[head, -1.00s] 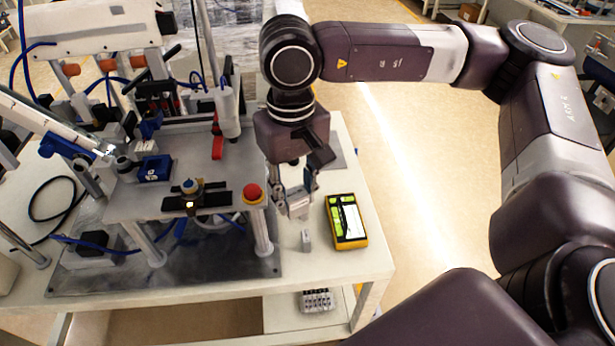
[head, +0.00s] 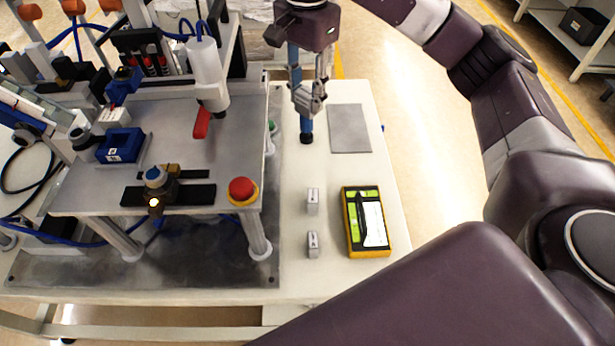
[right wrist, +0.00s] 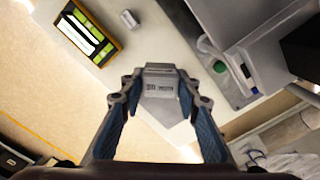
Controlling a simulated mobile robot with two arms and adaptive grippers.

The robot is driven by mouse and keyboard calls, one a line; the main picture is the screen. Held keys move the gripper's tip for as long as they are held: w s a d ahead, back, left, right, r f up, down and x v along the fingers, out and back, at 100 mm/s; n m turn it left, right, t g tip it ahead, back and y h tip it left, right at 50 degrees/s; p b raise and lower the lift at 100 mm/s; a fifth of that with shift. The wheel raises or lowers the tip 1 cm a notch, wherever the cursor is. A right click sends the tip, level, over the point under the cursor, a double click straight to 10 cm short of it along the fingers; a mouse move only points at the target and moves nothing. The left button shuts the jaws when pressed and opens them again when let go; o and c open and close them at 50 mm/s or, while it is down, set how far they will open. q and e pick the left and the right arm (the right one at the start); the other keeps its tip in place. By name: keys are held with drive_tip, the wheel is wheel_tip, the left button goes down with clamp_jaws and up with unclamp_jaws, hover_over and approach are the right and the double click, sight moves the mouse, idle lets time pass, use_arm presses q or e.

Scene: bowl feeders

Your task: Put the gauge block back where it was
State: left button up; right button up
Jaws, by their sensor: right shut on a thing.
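My right gripper (head: 308,100) is at the far part of the white table, left of the grey mat. In the right wrist view its two blue-padded fingers (right wrist: 160,90) are shut on a light grey gauge block (right wrist: 161,82) with small markings, which hangs above the mat. In the head view the fingers mostly hide this block. Two similar small grey blocks, a farther one (head: 312,201) and a nearer one (head: 313,244), stand on the table left of the yellow case. My left gripper is not in view.
The grey mat (head: 349,128) is bare. The raised metal fixture (head: 110,200) with a red button (head: 242,190) fills the left. A small blue thing with a black end (head: 306,127) shows below my right gripper.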

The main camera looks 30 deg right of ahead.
sight(308, 114)
drive_tip(key=f, duration=0.3)
drive_tip(key=f+p, duration=0.1)
drive_tip(key=shift+s+f, duration=0.25)
drive_tip(key=shift+f, duration=0.15)
wheel_tip(308, 114, down, 11)
drive_tip(key=shift+w+r+p, duration=0.15)
drive_tip(key=shift+r+p, duration=0.05)
drive_tip(key=shift+p, duration=0.5)
wheel_tip(308, 114, down, 4)
drive_tip(key=shift+f+p, duration=0.2)
drive_tip(key=shift+p, duration=0.2)
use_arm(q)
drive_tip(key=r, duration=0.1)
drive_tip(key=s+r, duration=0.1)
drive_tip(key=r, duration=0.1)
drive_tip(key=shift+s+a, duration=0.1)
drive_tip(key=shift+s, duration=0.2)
use_arm(e)
drive_tip(key=shift+f, duration=0.1)
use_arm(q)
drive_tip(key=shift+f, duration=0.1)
use_arm(e)
drive_tip(key=shift+f, duration=0.15)
drive_tip(key=o, duration=1.3)
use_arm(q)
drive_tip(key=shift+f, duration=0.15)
